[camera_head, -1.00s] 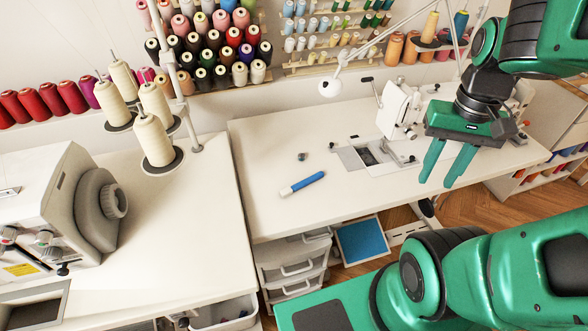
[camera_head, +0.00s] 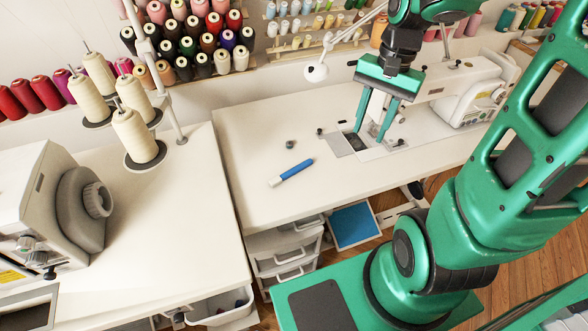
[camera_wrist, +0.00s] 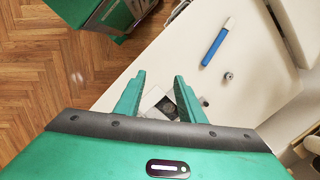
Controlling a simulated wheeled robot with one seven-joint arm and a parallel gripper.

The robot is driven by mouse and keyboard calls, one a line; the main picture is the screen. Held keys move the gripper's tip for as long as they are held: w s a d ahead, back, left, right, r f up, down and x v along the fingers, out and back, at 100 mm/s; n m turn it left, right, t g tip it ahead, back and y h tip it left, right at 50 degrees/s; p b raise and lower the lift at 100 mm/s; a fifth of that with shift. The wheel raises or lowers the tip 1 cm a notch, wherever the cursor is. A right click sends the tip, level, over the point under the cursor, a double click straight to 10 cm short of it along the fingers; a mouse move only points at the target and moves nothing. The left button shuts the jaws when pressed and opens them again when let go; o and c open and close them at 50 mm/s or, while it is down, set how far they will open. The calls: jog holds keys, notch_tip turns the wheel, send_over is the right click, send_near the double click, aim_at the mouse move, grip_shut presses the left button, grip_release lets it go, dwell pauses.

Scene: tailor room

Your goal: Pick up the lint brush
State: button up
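The lint brush (camera_head: 291,173) has a blue handle and a white end and lies on the white sewing table (camera_head: 240,205), left of my gripper. My gripper (camera_head: 368,136) is open and empty. It hangs above the table near the sewing machine's metal plate, with its fingers pointing down. In the wrist view the lint brush (camera_wrist: 216,47) lies beyond and to the right of the open fingers (camera_wrist: 158,97), apart from them.
A small grey bobbin-like piece (camera_head: 290,144) lies beside the lint brush. A white sewing machine (camera_head: 450,90) stands right of my gripper. A thread stand with cream cones (camera_head: 138,135) and a grey machine (camera_head: 60,205) stand on the left table.

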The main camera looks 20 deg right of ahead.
aim_at(300, 165)
jog(key=w+a+f+m+y, duration=0.35)
jog(key=w+a+f, duration=0.25)
jog(key=w+a, duration=0.35)
jog(key=shift+m+g+h, duration=0.35)
jog(key=shift+g, duration=0.05)
jog(key=x, duration=1)
jog(key=shift+w+d+f, duration=0.1)
jog(key=shift+f, duration=0.15)
grip_shut()
